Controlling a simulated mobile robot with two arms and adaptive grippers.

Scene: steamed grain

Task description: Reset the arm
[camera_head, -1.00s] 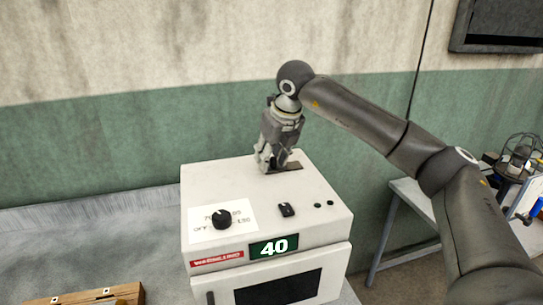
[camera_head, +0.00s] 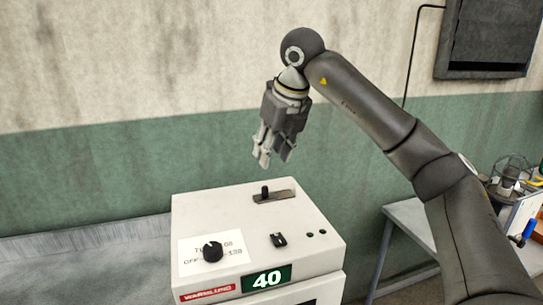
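My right arm comes in from the right. Its gripper (camera_head: 274,160) hangs fingers down above the back of the white machine, clear of its top. The fingertips are apart with nothing between them. The white machine (camera_head: 215,206) has a small black lever (camera_head: 265,191) in a dark slot plate on its top, below the gripper and not touched by it. My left gripper is not in view.
The machine's top also has a black knob (camera_head: 212,252) on a white label and a small switch (camera_head: 278,240). A side table (camera_head: 410,222) with a caged device (camera_head: 510,172) stands at right. The wall is behind.

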